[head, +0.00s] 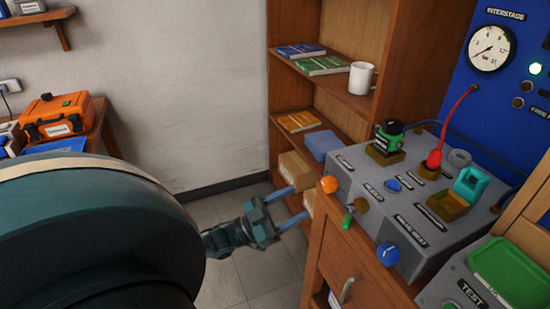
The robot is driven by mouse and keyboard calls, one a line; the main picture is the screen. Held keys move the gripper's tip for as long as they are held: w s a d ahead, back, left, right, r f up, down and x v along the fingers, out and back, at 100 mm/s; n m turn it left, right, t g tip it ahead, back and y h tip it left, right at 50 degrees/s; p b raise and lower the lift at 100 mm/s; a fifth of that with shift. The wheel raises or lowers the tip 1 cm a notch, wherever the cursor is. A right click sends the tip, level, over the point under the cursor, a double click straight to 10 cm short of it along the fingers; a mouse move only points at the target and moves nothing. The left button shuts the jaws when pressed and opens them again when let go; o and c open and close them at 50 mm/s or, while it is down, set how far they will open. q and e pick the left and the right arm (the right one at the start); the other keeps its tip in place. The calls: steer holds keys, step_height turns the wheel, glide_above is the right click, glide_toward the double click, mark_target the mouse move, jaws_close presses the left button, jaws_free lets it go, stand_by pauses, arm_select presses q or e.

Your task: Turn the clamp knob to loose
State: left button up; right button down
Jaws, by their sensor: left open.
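A grey bench unit (372,180) on the right carries several controls, and their labels are too small to read surely. On its front are an orange ball-shaped knob (329,184), a green lever (348,217) on a brass fitting and a blue round knob (387,254). I cannot tell which one is the clamp knob. My left gripper (297,205) is open and empty, its two blue fingers pointing right. In the picture it is left of and slightly below the orange knob, apart from it. My right gripper is out of view.
The unit sits on a wooden cabinet (335,255). Behind is a wooden bookcase with books, a white mug (361,78) and boxes (294,170). On the unit's top are a green-capped part (389,135), a red connector (433,160) and a teal clip (473,184).

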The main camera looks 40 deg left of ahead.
arm_select(q)
steer(key=v, duration=0.5)
stand_by(0.4)
